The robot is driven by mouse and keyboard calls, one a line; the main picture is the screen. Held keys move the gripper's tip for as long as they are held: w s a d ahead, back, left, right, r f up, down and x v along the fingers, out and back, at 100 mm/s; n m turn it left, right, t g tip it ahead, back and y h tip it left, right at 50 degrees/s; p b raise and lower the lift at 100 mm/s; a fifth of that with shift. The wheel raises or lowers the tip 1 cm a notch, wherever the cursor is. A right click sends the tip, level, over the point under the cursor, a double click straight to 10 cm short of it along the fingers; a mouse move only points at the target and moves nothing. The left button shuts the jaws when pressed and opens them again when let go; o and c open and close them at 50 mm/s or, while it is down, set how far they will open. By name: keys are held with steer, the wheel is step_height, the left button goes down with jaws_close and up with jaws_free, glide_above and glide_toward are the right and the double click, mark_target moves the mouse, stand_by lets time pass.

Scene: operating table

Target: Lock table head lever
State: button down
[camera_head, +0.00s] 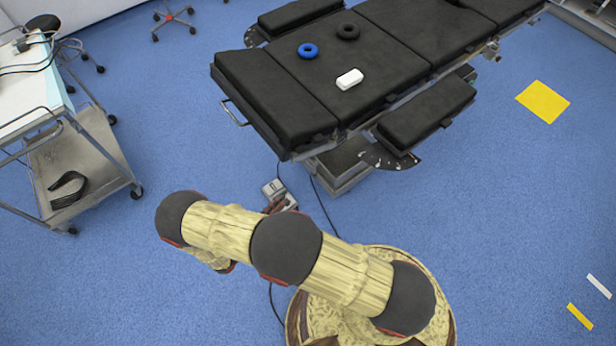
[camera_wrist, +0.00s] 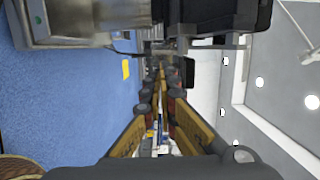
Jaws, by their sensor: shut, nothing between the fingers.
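The operating table (camera_head: 262,93) has black pads and lies across the top of the head view. A thin metal bar handle (camera_head: 233,113) sticks out at its left end; I cannot tell if this is the head lever or how it is set. In the wrist view, turned sideways, the table's underside and metal column (camera_wrist: 75,22) fill the top. My gripper (camera_wrist: 161,72) shows there with its yellow-brown fingers converging, shut and empty, pointing toward the table's underside. No lever can be made out clearly there. In the head view my arm hides most of the gripper.
A blue ring (camera_head: 308,51), a dark ring (camera_head: 348,31) and a white block (camera_head: 349,79) lie on the table. A metal cart (camera_head: 78,160) stands at left. A grey floor box (camera_head: 280,195) with cables lies below the table's end. Blue floor is open at right.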

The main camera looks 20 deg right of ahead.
steer(key=b+x, duration=0.3)
steer(key=x, duration=1.1)
steer(key=shift+b, duration=0.3)
